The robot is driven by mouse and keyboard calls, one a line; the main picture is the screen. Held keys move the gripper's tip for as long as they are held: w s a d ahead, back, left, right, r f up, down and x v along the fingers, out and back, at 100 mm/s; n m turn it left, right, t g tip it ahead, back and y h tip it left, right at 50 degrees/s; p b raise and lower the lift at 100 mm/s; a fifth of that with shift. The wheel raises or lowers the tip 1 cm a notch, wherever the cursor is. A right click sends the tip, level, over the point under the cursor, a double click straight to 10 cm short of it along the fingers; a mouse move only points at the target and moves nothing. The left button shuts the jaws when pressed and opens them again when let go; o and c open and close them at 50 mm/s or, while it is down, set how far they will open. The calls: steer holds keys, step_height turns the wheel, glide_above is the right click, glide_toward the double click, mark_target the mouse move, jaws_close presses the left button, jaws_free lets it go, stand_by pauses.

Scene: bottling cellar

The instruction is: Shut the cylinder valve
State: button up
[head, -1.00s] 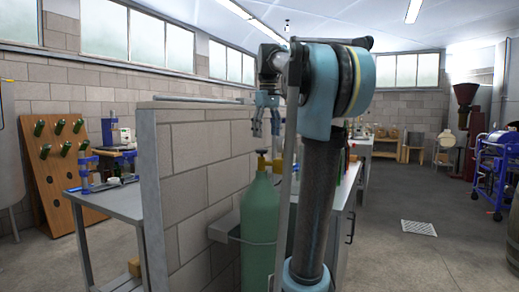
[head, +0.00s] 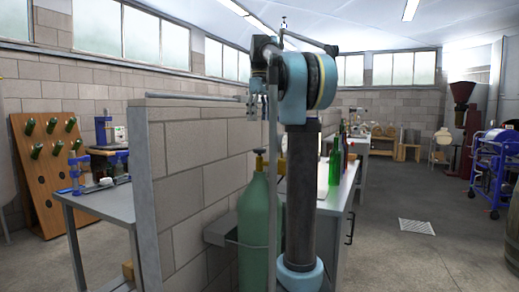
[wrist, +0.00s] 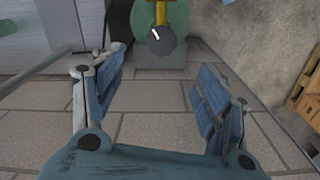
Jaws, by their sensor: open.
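The green gas cylinder (head: 260,222) stands upright beside the block wall, partly behind my arm in the head view. Its brass valve (head: 260,157) sits on top. In the wrist view the cylinder's green shoulder (wrist: 176,18) is at the top centre, with the brass valve body and a dark round knob (wrist: 161,40) bearing a white mark. My gripper (head: 257,115) hangs above the valve in the head view, apart from it. In the wrist view my gripper (wrist: 160,80) is open and empty, its blue fingers spread wide, with the knob beyond the gap between them.
The block wall (head: 205,170) with its metal end post stands left of the cylinder. A grey bracket (head: 222,232) juts from it near the cylinder. A bench with bottles (head: 335,165) stands behind my arm. The floor at right (head: 385,260) is clear around a drain grate (head: 416,226).

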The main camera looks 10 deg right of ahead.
mark_target(260, 152)
step_height(260, 152, down, 13)
stand_by(0.5)
steer(key=shift+c, duration=0.6)
steer(key=c, duration=0.9)
